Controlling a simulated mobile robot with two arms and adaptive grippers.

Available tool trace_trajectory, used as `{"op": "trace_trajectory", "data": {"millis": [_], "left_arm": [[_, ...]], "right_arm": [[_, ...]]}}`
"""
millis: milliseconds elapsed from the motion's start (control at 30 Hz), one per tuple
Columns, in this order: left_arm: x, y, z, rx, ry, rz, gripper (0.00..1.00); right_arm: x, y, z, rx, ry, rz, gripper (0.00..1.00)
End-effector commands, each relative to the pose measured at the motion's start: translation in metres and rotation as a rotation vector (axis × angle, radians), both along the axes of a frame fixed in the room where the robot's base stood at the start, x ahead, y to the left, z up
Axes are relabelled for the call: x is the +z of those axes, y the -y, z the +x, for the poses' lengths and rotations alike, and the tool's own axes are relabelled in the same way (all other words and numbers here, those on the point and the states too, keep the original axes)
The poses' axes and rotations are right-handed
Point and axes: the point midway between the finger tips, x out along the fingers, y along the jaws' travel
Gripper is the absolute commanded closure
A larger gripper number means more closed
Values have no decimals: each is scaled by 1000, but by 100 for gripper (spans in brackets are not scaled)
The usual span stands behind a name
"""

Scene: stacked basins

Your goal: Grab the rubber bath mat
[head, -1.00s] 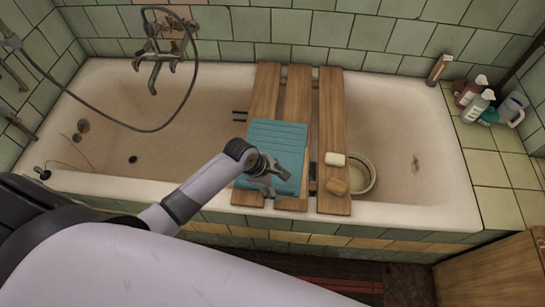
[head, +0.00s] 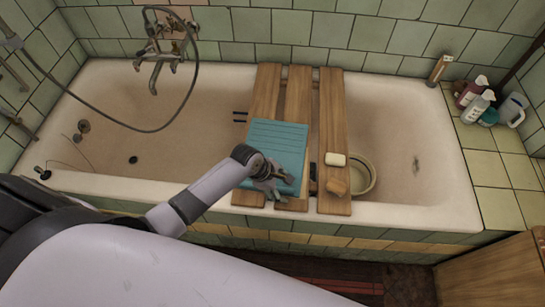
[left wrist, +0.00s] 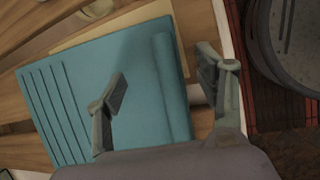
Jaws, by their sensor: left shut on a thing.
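The teal rubber bath mat (head: 278,143) lies across the wooden boards over the bathtub, with grooves along its far part. It also fills much of the left wrist view (left wrist: 115,60), where a thick raised band runs along its near edge. My left gripper (head: 276,183) is at the mat's near edge, shut on the mat. In the left wrist view one finger is over the mat's top and the other is beyond its edge. The gripper hides part of the near edge. My right gripper is not in view.
The wooden boards (head: 331,110) span the bathtub (head: 435,203). A pale soap bar (head: 335,159) and a brown block (head: 336,187) sit on the right board. A basin (head: 368,178) is in the tub beside it. Bottles (head: 477,107) stand on the right ledge.

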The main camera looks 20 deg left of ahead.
Motion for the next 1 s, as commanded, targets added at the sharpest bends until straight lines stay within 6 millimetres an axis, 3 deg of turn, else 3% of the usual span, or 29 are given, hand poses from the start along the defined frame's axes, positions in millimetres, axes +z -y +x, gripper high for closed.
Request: {"op": "trace_trajectory", "data": {"millis": [767,1000], "left_arm": [[-6,-6,6,2,-2,-3,100],[-6,-6,5,1,-2,-3,100]], "right_arm": [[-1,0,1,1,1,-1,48],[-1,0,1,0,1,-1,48]]}}
